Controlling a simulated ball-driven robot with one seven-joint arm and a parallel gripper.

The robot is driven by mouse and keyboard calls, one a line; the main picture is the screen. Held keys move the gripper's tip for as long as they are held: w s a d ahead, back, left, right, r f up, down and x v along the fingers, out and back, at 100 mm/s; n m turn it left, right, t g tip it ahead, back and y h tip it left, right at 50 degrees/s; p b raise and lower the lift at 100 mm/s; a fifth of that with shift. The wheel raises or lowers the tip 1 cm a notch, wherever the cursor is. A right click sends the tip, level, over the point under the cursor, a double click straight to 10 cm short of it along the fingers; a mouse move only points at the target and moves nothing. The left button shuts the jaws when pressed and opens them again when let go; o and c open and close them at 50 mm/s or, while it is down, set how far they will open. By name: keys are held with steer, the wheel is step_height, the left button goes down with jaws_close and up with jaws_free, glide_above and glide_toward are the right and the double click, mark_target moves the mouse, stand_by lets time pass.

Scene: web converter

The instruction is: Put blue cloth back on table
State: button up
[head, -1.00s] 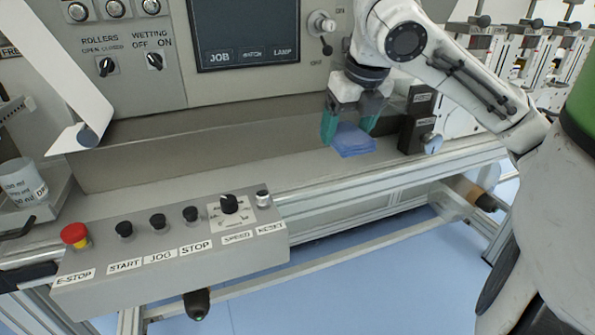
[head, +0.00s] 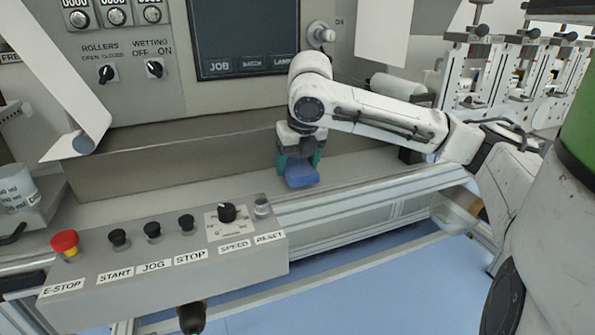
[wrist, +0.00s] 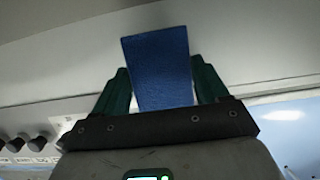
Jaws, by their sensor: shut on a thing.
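The blue cloth (head: 301,179) is folded into a small flat pad. My gripper (head: 299,165) points down with its green fingers shut on the cloth, one on each side. In the head view it is over the grey table ledge (head: 360,170) of the machine, near the ledge's front edge. I cannot tell whether the cloth touches the ledge. In the wrist view the cloth (wrist: 158,68) stands out between the two green fingers (wrist: 160,88).
A control box with a red E-stop (head: 65,243) and black knobs (head: 227,212) stands in front at the left. A dark screen (head: 245,35) is on the panel behind. A cup (head: 18,188) is at the far left. The ledge around the gripper looks clear.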

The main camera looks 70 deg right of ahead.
mark_target(304, 174)
steer(key=shift+f, duration=0.9)
steer(key=shift+f, duration=0.2)
steer(key=o, duration=0.9)
steer(key=shift+r, duration=0.1)
steer(key=shift+o, duration=0.2)
steer(key=p+v, duration=0.2)
steer(key=v, duration=1)
steer(key=shift+r, duration=0.1)
